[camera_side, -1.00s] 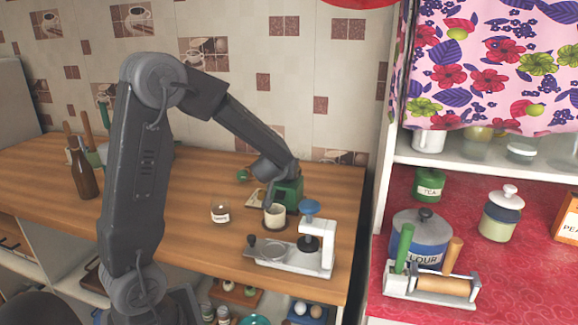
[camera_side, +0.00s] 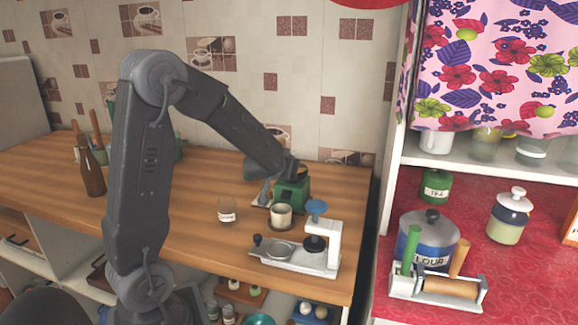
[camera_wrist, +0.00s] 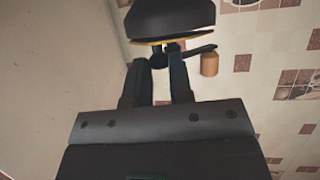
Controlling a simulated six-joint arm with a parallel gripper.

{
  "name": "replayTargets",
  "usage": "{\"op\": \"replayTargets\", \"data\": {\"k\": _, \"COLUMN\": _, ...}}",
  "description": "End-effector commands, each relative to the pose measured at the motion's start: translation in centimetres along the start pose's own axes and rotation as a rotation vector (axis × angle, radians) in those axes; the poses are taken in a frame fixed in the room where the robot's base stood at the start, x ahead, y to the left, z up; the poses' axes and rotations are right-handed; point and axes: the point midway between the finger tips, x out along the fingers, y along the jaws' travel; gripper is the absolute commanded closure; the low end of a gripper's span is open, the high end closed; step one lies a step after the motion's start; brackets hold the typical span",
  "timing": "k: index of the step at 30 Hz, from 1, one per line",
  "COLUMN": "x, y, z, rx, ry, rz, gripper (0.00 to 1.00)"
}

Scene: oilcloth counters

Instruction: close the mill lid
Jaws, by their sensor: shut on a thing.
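The mill (camera_side: 292,193) is a small green box standing on the wooden counter near its right end. My gripper (camera_side: 264,192) is at the mill's left side, with my wrist above and behind it. In the wrist view my two fingers (camera_wrist: 167,75) are closed on a dark part just below a dark dome with a thin brass-coloured edge, which looks like the mill lid (camera_wrist: 172,18). A dark crank with a wooden knob (camera_wrist: 209,64) sticks out to the right there. How far the lid stands open is hidden by my wrist in the side view.
The left middle of the counter is clear.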

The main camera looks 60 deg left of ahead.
Motion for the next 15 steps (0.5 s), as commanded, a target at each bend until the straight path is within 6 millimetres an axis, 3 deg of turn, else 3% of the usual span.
{"op": "replayTargets", "data": {"k": 2, "x": 0.03, "y": 0.04, "z": -0.23, "rx": 0.001, "ry": 0.006, "rz": 0.0, "gripper": 1.0}}
{"op": "replayTargets", "data": {"k": 3, "x": 0.04, "y": 0.04, "z": -0.24, "rx": 0.001, "ry": 0.007, "rz": 0.0, "gripper": 0.77}}
{"op": "replayTargets", "data": {"k": 9, "x": 0.03, "y": 0.03, "z": -0.17, "rx": 0.001, "ry": 0.005, "rz": 0.0, "gripper": 0.57}}
{"op": "replayTargets", "data": {"k": 15, "x": 0.02, "y": 0.02, "z": -0.1, "rx": 0.001, "ry": 0.003, "rz": 0.0, "gripper": 0.56}}
